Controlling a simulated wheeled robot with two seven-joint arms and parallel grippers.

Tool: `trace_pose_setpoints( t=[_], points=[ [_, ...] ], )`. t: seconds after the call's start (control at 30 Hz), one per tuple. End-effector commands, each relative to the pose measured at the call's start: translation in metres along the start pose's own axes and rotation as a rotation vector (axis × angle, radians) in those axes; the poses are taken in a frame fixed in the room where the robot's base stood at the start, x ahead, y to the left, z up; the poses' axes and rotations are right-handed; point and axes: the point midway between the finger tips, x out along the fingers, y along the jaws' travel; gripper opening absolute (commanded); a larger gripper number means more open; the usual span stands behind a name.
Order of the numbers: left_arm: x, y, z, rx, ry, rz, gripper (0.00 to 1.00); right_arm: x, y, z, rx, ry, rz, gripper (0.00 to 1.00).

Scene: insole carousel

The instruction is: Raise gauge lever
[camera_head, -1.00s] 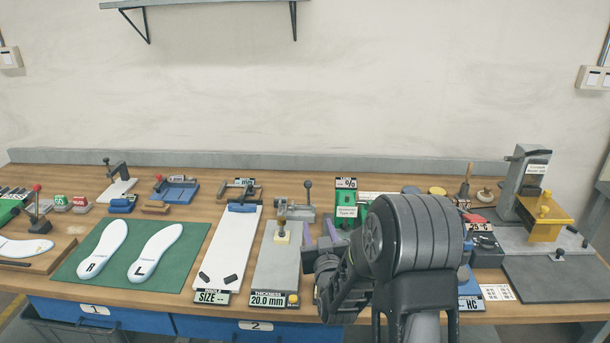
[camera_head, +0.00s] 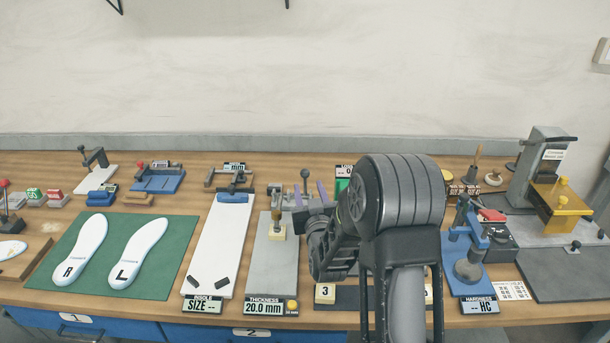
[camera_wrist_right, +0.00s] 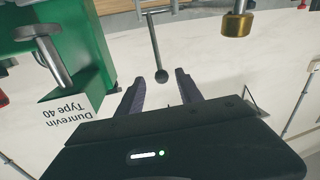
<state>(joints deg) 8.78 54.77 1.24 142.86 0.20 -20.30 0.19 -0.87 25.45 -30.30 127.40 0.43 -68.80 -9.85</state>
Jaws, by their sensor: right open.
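The thickness gauge (camera_head: 276,262) is a grey plate with a "20.0 mm" display (camera_head: 265,306) at its front. Its lever (camera_head: 305,182) stands upright at the back, a thin rod with a dark ball knob. My right gripper (camera_head: 309,193) has its purple fingers open and empty close to that lever. In the right wrist view the lever's ball (camera_wrist_right: 161,76) lies between the two fingertips, or just beyond them, with no visible contact. A brass foot (camera_wrist_right: 237,25) shows to the side there. My right forearm hides part of the bench. My left gripper is not in view.
A white size board (camera_head: 222,240) stands left of the gauge. Two white insoles lie on a green mat (camera_head: 170,230). A green tester (camera_wrist_right: 65,70) labelled "Type 40" is near my right gripper. A blue hardness stand (camera_head: 468,260) is right of my arm.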

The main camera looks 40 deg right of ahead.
Motion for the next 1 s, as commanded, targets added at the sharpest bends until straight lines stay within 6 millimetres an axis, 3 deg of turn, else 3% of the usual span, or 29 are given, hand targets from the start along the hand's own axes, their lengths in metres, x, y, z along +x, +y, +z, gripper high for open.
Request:
trace_pose_setpoints(
  t=[0.43, 0.8, 1.0],
  points=[
    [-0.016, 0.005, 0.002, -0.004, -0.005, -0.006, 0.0, 0.062, 0.0, -0.001, -0.001, -0.001, 0.0, 0.43],
    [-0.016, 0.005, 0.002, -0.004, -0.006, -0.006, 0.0, 0.068, 0.0, 0.0, 0.001, -0.002, 0.0, 0.42],
    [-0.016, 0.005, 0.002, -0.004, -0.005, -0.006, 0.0, 0.068, 0.0, 0.0, 0.001, -0.001, 0.0, 0.26]
  ],
)
